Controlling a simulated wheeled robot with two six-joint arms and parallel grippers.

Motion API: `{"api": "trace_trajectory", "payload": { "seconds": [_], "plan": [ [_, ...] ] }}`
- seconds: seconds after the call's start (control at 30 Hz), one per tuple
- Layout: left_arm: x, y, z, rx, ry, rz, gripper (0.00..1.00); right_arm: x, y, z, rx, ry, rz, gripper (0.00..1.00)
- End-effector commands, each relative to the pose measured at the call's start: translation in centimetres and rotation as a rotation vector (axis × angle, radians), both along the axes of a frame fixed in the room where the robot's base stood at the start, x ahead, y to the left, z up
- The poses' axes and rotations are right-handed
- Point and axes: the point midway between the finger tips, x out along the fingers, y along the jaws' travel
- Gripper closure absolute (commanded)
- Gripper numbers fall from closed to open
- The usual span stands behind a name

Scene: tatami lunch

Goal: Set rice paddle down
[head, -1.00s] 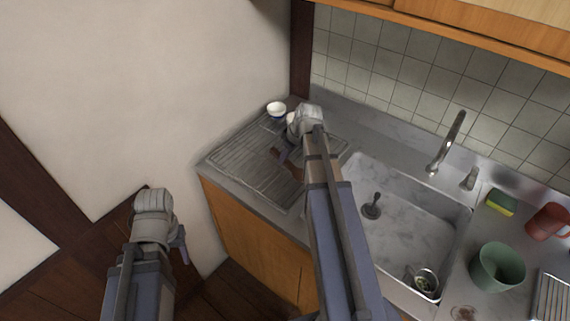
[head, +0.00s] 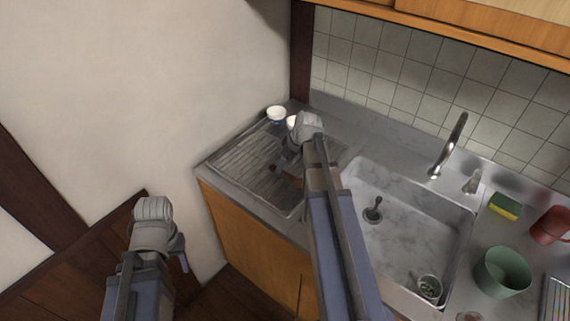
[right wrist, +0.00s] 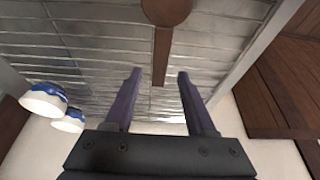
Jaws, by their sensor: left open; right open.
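The brown wooden rice paddle (right wrist: 162,50) lies on the ribbed metal drainboard (head: 240,165). In the right wrist view its round head is cut off at the top edge and its straight handle runs down toward my right gripper (right wrist: 158,74). The right gripper is open, and the handle's end shows between its two fingertips, with clear gaps on both sides. In the head view my right arm hides most of the paddle. My left gripper (head: 181,258) is open and empty, away from the counter at the lower left; its fingers are partly hidden.
The sink (head: 415,240) lies right, with a faucet (head: 452,140), sponge (head: 505,206), green cup (head: 502,271) and red mug (head: 549,226).

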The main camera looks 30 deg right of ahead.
Motion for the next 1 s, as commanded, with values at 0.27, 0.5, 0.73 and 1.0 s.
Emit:
{"api": "trace_trajectory", "payload": {
  "seconds": [0.27, 0.5, 0.73, 1.0],
  "plan": [
    [0.0, 0.0, 0.8, 0.000, 0.000, 0.000, 0.50, -0.1, 0.0, 0.8, 0.000, 0.000, 0.000, 0.44],
    [0.0, 0.0, 3.3, 0.000, 0.000, 0.000, 0.50, -0.9, -0.4, 3.3, 0.001, 0.000, -0.002, 0.44],
    [0.0, 0.0, 6.9, 0.000, 0.000, 0.000, 0.50, -2.2, -0.8, 6.9, 0.000, 0.000, -0.001, 0.44],
    [0.0, 0.0, 10.7, 0.000, 0.000, -0.002, 0.50, -3.6, -1.4, 10.7, 0.001, -0.001, -0.001, 0.44]
  ]
}}
